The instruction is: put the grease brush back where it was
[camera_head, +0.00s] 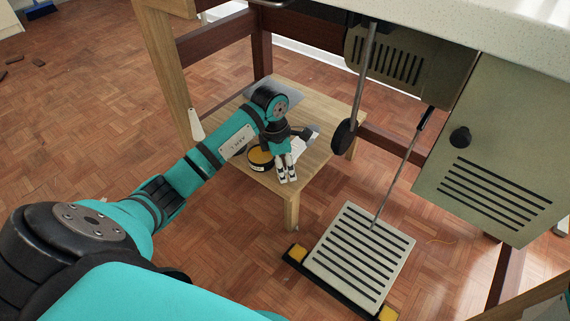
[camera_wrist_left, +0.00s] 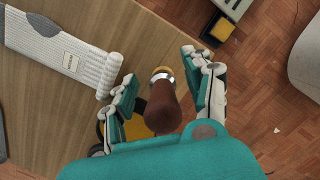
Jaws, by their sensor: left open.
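The grease brush (camera_wrist_left: 168,112) shows in the left wrist view as a brown rounded handle with a pale metal band at its far end. It lies between the two fingers of my left gripper (camera_wrist_left: 159,66), with gaps on both sides. The left gripper (camera_head: 287,172) is open, low over the small wooden table (camera_head: 232,148) in the head view. A round yellow-topped tin (camera_head: 260,157) stands on the table beside the gripper. It shows partly behind the handle in the wrist view (camera_wrist_left: 136,128). My right gripper is out of view.
A pale ribbed roll (camera_wrist_left: 70,52) lies on the table beside the gripper. A slotted treadle (camera_head: 360,252) with yellow pads stands on the floor at the right. A dark knee pad (camera_head: 344,135) on a rod hangs near the table's right edge. Open floor lies front left.

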